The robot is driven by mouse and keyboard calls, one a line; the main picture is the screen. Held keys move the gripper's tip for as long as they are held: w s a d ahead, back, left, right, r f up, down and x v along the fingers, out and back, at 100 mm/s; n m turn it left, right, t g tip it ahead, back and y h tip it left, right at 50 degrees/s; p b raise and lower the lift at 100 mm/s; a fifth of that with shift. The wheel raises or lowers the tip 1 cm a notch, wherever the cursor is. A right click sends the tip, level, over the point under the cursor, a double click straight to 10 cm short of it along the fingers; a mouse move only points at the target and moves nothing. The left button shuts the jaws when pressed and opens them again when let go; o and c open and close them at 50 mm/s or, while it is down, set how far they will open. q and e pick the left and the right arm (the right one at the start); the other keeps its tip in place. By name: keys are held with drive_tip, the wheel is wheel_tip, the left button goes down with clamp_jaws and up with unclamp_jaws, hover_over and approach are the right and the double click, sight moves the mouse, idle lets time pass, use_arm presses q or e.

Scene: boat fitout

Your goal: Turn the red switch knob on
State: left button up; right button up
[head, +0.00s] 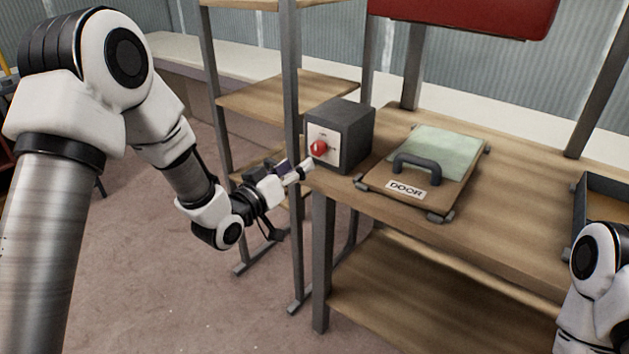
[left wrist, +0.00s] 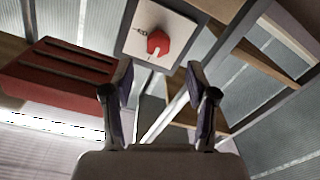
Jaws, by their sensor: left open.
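The red switch knob (head: 319,148) sits on the pale front plate of a dark grey box (head: 352,122) at the left end of the wooden workbench. My left gripper (head: 302,168) is just in front of the box, slightly below and left of the knob. In the left wrist view the red knob (left wrist: 158,42) shows on its plate beyond the fingertips. The two fingers of the left gripper (left wrist: 161,78) stand apart with nothing between them. The knob and the fingers look apart. Of my right arm only a white link shows at the lower right; its gripper is out of view.
A brown hatch panel (head: 377,184) labelled DOOR, with a dark handle (head: 418,167), lies on the workbench (head: 505,215) right of the box. A dark tray (head: 606,190) is at the right edge. Shelving posts (head: 291,80) stand close to the left gripper.

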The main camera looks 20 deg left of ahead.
sight(316, 150)
use_arm(q)
drive_tip(key=x, duration=0.7)
drive_tip(key=shift+w+d+r, duration=0.15)
drive_tip(key=shift+w+r, duration=0.1)
drive_tip(key=shift+w, duration=0.15)
clamp_jaws()
